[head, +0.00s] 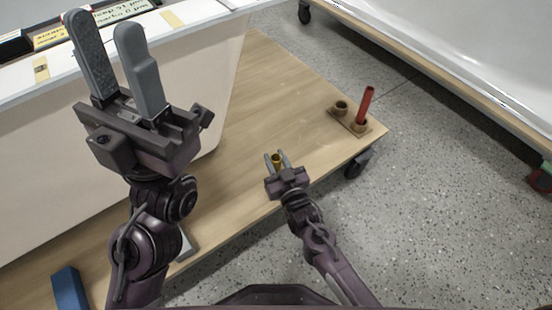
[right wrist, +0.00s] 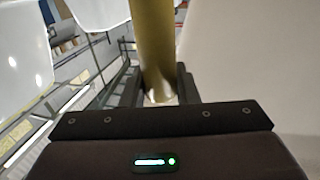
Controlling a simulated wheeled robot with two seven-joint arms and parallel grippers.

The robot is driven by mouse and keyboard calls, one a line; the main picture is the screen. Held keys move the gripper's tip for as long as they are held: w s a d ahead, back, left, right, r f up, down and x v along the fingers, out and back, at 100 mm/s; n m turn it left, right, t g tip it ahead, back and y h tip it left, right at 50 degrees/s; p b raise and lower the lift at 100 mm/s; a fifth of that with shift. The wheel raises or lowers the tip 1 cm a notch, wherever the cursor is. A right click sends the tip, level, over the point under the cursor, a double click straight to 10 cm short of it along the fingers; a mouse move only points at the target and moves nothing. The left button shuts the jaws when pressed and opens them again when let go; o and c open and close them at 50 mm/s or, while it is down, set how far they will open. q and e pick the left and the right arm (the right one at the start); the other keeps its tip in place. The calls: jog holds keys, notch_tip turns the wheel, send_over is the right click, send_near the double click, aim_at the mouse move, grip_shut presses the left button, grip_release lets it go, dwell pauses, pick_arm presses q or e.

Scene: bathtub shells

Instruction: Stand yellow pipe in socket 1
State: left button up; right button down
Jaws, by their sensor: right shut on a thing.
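The yellow pipe (head: 277,159) is between the fingers of my right gripper (head: 276,155), which is shut on it above the wooden board. In the right wrist view the yellow pipe (right wrist: 154,45) runs up out of the picture from between the fingers. A socket base (head: 348,123) sits at the board's right corner. Its farther-left socket (head: 341,106) looks empty. The other holds an upright red pipe (head: 366,103). I cannot tell which socket is number 1. My left gripper (head: 106,45) is open and empty, raised at the upper left.
The wooden board (head: 270,85) is clear between the right gripper and the socket base. A white tub shell (head: 180,90) stands along its left side. A blue block (head: 69,288) lies at the lower left. Another white shell (head: 450,40) is at the upper right.

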jog(key=shift+f, duration=0.4)
jog(key=c, duration=1)
grip_release()
jog(key=shift+c, duration=0.2)
jog(key=shift+p+v, duration=0.4)
jog(key=shift+v, duration=0.5)
jog(key=p+v, duration=0.1)
jog(key=v, duration=0.4)
jog(key=shift+s+d+r+p, duration=0.1)
jog(key=shift+p, duration=0.2)
jog(key=shift+s+d, duration=0.1)
jog(key=shift+s, duration=0.25)
